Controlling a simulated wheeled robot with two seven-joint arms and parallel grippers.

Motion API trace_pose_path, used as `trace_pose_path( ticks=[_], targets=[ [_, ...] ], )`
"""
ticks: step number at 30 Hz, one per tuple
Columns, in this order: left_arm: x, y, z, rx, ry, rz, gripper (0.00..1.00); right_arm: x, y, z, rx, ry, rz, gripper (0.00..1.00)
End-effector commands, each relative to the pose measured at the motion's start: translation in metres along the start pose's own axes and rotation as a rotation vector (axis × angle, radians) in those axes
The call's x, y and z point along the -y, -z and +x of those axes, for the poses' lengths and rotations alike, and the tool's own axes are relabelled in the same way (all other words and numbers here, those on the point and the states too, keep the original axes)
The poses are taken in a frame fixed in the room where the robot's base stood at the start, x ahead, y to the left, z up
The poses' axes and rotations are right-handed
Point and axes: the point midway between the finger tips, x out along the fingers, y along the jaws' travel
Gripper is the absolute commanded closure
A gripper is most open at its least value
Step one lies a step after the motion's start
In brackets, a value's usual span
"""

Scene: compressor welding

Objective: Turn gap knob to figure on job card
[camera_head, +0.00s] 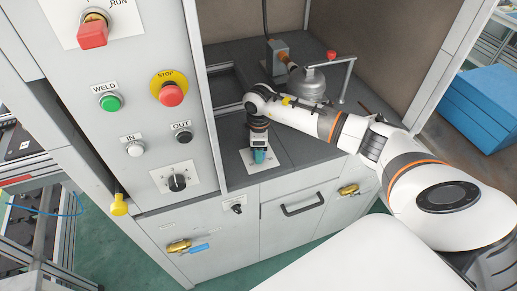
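My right arm comes in from the right, and its gripper (259,154) points down over a white plate (246,160) on the dark worktop. Teal finger parts show at its tip, low over the plate. Whatever lies under the fingers is hidden, and I cannot tell whether they are open or shut on something. A black rotary knob (177,182) sits on a white dial plate on the left panel, with marks too small to read. A smaller black switch (237,208) is on the cabinet front. I cannot make out which knob is the gap knob. No job card is readable. My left gripper is out of view.
The left panel carries a red STOP button (171,95), a green WELD button (110,103), and IN and OUT buttons. A grey metal compressor body (312,86) stands behind my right forearm.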

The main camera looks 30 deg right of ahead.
Motion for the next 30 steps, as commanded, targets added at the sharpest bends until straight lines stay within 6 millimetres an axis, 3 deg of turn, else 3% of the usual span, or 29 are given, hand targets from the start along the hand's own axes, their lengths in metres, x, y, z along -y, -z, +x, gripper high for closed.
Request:
trace_pose_path(
  ticks=[9,13,24,30],
  targets=[
    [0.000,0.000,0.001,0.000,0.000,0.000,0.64,-0.001,0.000,0.001,0.000,-0.003,-0.003,0.43],
    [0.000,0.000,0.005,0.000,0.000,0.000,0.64,-0.001,-0.001,-0.009,0.001,-0.001,-0.003,0.43],
    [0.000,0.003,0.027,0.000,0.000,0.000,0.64,0.001,0.000,-0.083,0.002,0.002,-0.003,0.43],
    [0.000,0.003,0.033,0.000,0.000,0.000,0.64,0.000,0.000,-0.111,0.002,0.000,-0.001,0.43]
  ],
)
